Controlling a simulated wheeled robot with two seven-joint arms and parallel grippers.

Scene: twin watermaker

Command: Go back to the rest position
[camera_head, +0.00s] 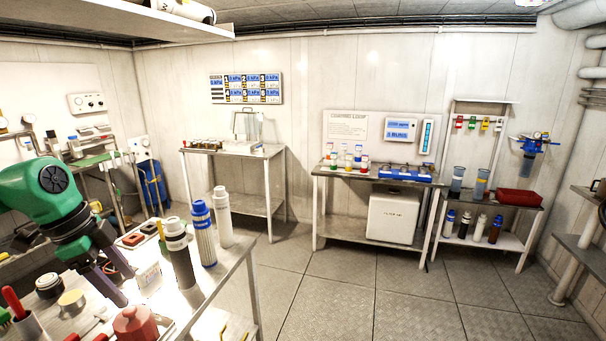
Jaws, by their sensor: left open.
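My left gripper (112,277) is at the lower left, at the end of a green and black arm. Its two dark fingers are spread apart and point down over the near workbench (236,262). Nothing shows between the fingers. A small white labelled box (149,276) stands just right of the fingers; I cannot tell whether they touch. A red lidded pot (135,323) stands in front of the gripper. My right gripper does not show.
Upright filter cartridges, one dark-banded (180,254), one blue-capped (203,232) and one white (222,217), stand along the bench's right side. Steel tables stand at the back, one holding a blue rack (405,173) above a white box (393,215). The middle floor (335,275) is clear.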

